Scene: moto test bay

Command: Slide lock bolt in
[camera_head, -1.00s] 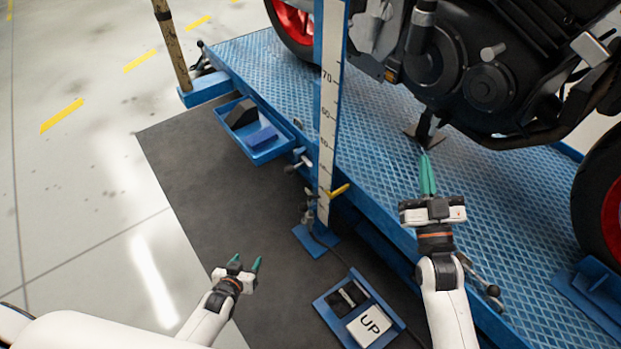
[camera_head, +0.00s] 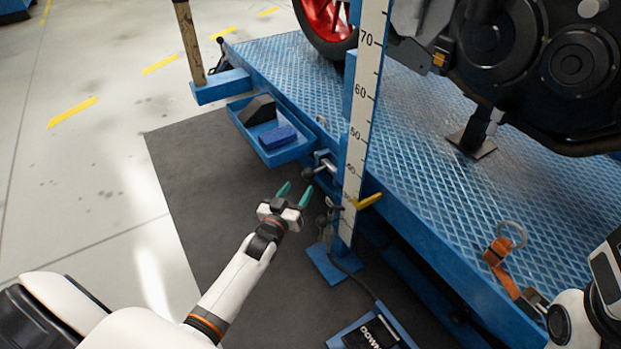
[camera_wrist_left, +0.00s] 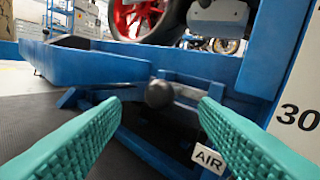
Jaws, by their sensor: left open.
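The lock bolt shows as a dark ball knob (camera_head: 308,172) on a short metal rod at the side of the blue lift table, left of the scale post. In the left wrist view the round black knob (camera_wrist_left: 159,94) sits ahead between my fingertips, with its rod running right into a blue bracket. My left gripper (camera_head: 295,190) is open and empty, just short of the knob, its green fingers pointing at it. No contact shows. Of my right arm only a part shows at the right edge; its fingers are out of view.
The blue lift table (camera_head: 420,150) carries a motorcycle. The scale post (camera_head: 358,120) with a yellow pointer (camera_head: 369,201) stands right of my left gripper. A blue tray (camera_head: 285,154) with two blocks hangs at left. An orange strap (camera_head: 499,262) lies on the deck. An AIR tag (camera_wrist_left: 208,158) hangs below right of the knob.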

